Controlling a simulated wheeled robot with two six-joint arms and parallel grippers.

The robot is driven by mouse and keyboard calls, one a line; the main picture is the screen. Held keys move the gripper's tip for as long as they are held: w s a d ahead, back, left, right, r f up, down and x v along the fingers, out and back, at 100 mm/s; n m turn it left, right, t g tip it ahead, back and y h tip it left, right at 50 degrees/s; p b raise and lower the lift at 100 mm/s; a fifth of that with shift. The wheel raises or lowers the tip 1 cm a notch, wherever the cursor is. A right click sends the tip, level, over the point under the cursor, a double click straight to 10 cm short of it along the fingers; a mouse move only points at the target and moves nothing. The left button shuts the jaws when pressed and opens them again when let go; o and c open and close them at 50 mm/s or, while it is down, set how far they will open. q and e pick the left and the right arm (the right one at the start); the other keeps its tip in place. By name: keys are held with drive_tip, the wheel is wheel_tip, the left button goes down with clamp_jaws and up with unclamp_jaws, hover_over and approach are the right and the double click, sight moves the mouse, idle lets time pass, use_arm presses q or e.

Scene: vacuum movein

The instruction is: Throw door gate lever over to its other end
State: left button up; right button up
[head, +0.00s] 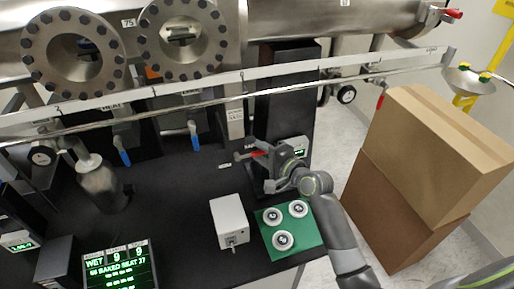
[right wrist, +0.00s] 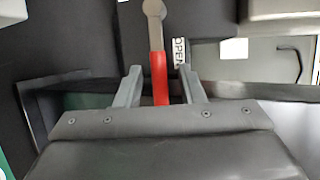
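The door gate lever has a red handle (right wrist: 158,78) and a grey rounded end (right wrist: 154,8). In the right wrist view it runs up the middle, between the two fingers of my right gripper (right wrist: 160,85). The fingers stand apart with a gap on each side, so the gripper is open around the lever and not closed on it. An OPEN label (right wrist: 180,52) is just right of the lever. In the head view, my right gripper (head: 262,168) is at the red lever (head: 257,154), partly hiding it, by a dark column. My left gripper is not in view.
A green mat (head: 290,248) with three round white-and-dark pieces and a white box (head: 229,221) lie in front on the black bench. Stacked cardboard boxes (head: 440,130) stand right of my arm. A metal rail (head: 200,95) crosses above the bench.

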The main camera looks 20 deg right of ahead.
drive_tip(key=shift+x, duration=0.95)
clamp_jaws()
